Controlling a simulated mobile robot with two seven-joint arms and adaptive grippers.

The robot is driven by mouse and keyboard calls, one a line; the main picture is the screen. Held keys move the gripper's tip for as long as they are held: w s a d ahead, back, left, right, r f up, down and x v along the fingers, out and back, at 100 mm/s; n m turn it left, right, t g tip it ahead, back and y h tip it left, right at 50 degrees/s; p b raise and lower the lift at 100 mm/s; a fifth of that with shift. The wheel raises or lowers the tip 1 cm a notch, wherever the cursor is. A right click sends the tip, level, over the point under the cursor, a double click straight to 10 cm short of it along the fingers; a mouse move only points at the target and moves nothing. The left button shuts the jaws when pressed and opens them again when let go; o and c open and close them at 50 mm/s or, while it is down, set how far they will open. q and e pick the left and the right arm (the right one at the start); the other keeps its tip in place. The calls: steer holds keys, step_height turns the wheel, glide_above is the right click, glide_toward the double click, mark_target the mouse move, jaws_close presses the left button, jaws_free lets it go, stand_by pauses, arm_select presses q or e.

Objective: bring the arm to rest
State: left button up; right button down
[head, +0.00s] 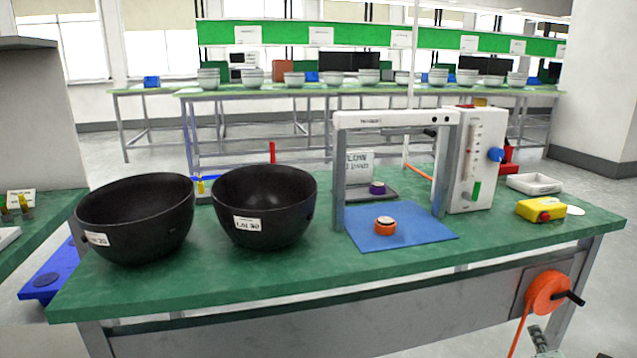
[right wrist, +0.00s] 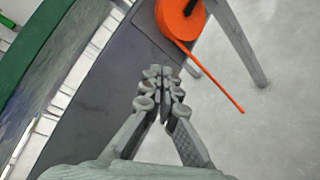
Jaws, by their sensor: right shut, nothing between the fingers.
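My right gripper (head: 540,340) shows at the bottom right edge of the head view, low in front of the bench and below its top. In the right wrist view the right gripper (right wrist: 160,85) has its fingertips together with nothing between them. It is near an orange reel (right wrist: 180,18), which also shows in the head view (head: 548,292) on the bench's front panel. I cannot tell the gap between the gripper and the reel or panel. My left gripper is not in either view.
The green bench (head: 330,275) carries two black bowls (head: 135,220), a grey frame (head: 395,120) over a blue mat (head: 425,236) with an orange-and-white puck (head: 385,226), a white gauge box (head: 474,160) and a yellow box (head: 540,209). An orange strap hangs from the reel. Floor at right is open.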

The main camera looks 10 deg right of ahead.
steer(key=s+a+f+m+g+y+p, duration=0.1)
steer(key=s+a+f+m+g, duration=0.2)
steer(key=s+a+f+m, duration=0.3)
steer(key=s+a+f+m+g+y, duration=0.25)
steer(key=a+f+m, duration=0.25)
steer(key=f, duration=0.4)
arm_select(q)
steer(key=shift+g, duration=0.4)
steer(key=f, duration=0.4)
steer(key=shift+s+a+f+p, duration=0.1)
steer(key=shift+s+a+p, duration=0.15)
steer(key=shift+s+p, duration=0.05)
arm_select(e)
steer(key=s+a+f+m+g+y, duration=0.1)
steer(key=s+a+f+m+g, duration=0.1)
steer(key=a, duration=0.5)
steer(key=s+a+f+m+g+y, duration=0.2)
steer(key=s+a+f+m, duration=0.1)
steer(key=s+a, duration=0.3)
steer(key=shift+s+a+f+g, duration=0.35)
steer(key=shift+a+f, duration=0.2)
steer(key=shift+y, duration=0.25)
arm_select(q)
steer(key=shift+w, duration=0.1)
arm_select(e)
steer(key=shift+d, duration=0.15)
